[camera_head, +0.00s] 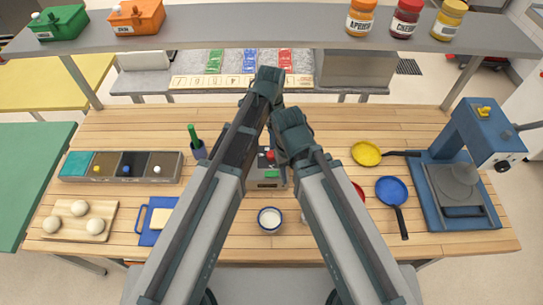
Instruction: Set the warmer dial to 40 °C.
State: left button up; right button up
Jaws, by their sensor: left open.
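I cannot make out a warmer dial with a readable scale. My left gripper (268,84) is at the end of the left arm, above the far edge of the table. It is open, with nothing visible in it. My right gripper (290,124) is just below and right of it, over the grey unit. Its fingers are too hidden to tell their state.
A four-part container (120,178) and a board with dough balls (77,227) are at left. Yellow (366,153) and blue (391,190) pans and a blue machine (483,135) are at right. A shelf (200,29) with jars crosses the back.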

aim_at(271, 153)
pick_arm(q)
notch_tip(271, 153, down, 9)
jog(key=b, duration=0.8)
jog(key=shift+s, duration=0.15)
grip_shut()
